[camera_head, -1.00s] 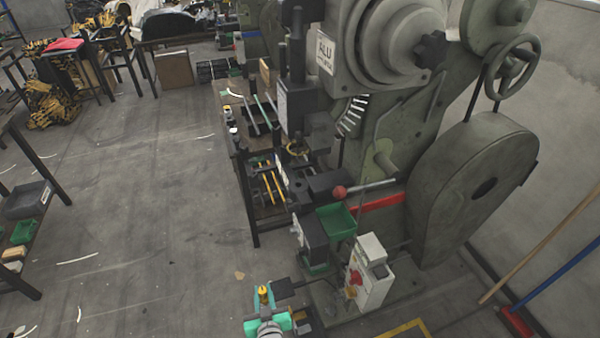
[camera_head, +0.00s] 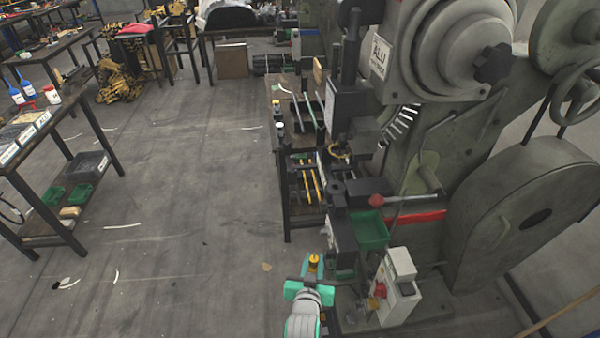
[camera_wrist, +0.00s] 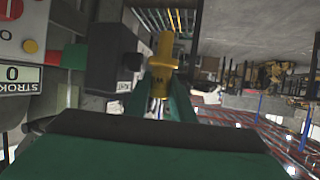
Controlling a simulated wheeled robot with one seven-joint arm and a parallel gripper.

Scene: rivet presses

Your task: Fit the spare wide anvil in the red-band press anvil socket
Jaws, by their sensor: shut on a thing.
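My gripper (camera_head: 312,272) is shut on a small yellow, brass-coloured piece, taken as the spare wide anvil (camera_head: 314,262). The wrist view shows the anvil (camera_wrist: 164,58) upright between two green fingers (camera_wrist: 162,88), with a narrow top and a wider collar. The red-band press (camera_head: 440,110) is large and grey-green, with a red band (camera_head: 415,217) low on its body. My gripper is in front of the press, at its lower left. The dark lower arm of the press (camera_head: 350,193) is beyond the gripper. The anvil socket cannot be made out clearly.
A green bin (camera_head: 370,231) and a light control box with a red button (camera_head: 396,288) are right of my gripper. A dark block (camera_wrist: 112,60) is close left of the anvil in the wrist view. A tool bench (camera_head: 284,190) stands behind.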

